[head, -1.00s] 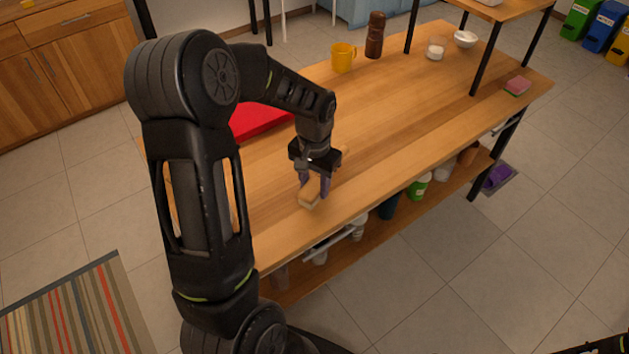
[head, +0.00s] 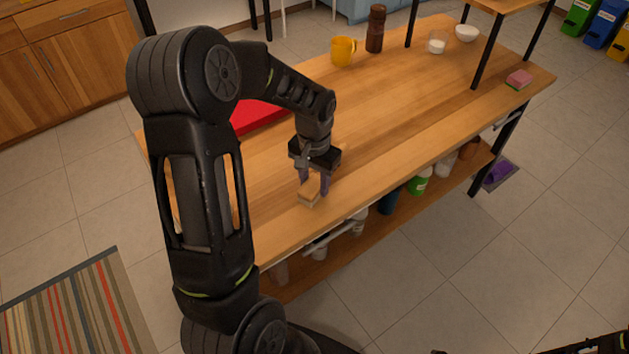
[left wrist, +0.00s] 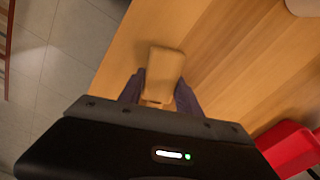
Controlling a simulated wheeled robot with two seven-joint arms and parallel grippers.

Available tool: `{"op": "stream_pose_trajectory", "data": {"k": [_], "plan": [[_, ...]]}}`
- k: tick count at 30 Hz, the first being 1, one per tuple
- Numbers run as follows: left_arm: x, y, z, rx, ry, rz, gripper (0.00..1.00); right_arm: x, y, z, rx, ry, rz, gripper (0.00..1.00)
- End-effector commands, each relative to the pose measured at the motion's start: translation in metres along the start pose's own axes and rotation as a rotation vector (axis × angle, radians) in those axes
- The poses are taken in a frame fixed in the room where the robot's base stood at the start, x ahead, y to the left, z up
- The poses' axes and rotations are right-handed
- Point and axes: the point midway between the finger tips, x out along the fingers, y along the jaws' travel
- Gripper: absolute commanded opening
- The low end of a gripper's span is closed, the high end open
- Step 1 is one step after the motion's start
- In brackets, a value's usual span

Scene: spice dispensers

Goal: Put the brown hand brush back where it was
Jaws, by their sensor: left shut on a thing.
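The brown hand brush (head: 309,193) is at the front part of the wooden table (head: 390,120), with its light tan block showing below my left gripper (head: 313,187). In the left wrist view the brush (left wrist: 165,68) lies between the purple fingers of my left gripper (left wrist: 160,92). The gripper is shut on the brush. The rest of the brush is hidden by the gripper, and I cannot tell whether it touches the tabletop. My right gripper is not in view; only a dark piece of my body shows at the lower right edge.
A red tray (head: 258,115) lies behind my left arm. A yellow mug (head: 343,51), a brown bottle (head: 375,28), a glass (head: 436,42) and a white bowl (head: 466,33) stand at the back. A pink and green sponge (head: 518,79) lies right. The table's middle is clear.

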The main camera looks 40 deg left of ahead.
Motion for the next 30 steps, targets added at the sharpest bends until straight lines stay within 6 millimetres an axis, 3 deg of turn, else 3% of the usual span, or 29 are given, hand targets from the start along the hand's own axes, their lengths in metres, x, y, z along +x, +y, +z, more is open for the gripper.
{"op": "stream_pose_trajectory", "data": {"k": [10, 11, 19, 30], "plan": [[0.0079, 0.0001, 0.0000, 0.000, 0.000, 0.000, 0.00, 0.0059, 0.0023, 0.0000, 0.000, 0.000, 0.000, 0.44], [0.0068, 0.0000, 0.0000, 0.000, 0.000, 0.000, 0.43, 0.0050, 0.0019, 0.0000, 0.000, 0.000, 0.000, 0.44], [0.0066, 0.0001, 0.0000, 0.000, 0.000, 0.000, 0.65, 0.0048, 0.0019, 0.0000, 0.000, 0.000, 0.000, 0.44], [0.0021, 0.0000, -0.0004, 0.000, 0.001, 0.000, 0.66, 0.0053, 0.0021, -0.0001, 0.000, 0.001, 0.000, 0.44]]}}
